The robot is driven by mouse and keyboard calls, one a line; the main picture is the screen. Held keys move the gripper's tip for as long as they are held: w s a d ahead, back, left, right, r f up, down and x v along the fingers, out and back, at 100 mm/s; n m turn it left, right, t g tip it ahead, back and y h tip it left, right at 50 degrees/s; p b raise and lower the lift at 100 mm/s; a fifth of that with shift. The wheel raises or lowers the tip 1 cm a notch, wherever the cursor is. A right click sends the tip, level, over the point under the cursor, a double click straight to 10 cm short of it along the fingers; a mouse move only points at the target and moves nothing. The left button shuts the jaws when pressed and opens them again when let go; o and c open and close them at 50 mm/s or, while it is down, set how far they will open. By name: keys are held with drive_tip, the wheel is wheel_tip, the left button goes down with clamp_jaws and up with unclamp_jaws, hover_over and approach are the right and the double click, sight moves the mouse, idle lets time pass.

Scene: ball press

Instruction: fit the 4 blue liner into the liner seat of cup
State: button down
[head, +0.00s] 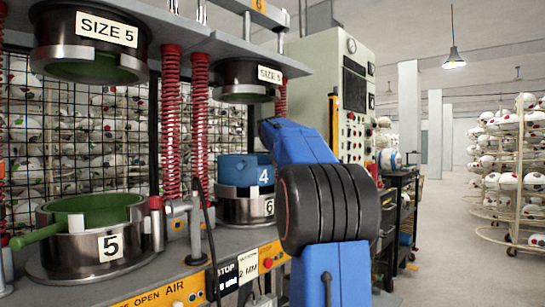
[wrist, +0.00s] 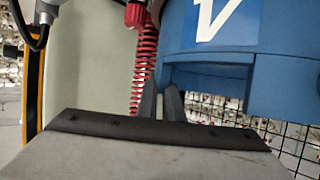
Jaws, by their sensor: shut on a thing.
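The blue liner (head: 234,173), marked with a white 4, is at the steel cup (head: 233,210) marked 6, on the press bench. The liner stands well above the cup's rim and looks about upright; I cannot tell if its bottom is seated. In the wrist view the liner (wrist: 290,45) fills the upper right, with its label upside down. My gripper (wrist: 162,95) shows there as two dark fingers close together at the liner's left lower edge, shut on it. The gripped spot is mostly hidden. In the head view my blue arm hides the gripper.
An upper mould (head: 240,80) marked SIZE 5 hangs above the cup. Red springs (head: 199,120) and a valve post stand left of it. A cup (head: 75,245) marked 5 with a green liner sits at the left. A control cabinet (head: 330,80) stands behind my arm.

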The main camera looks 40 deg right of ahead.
sight(272, 168)
drive_tip(key=shift+f, duration=4)
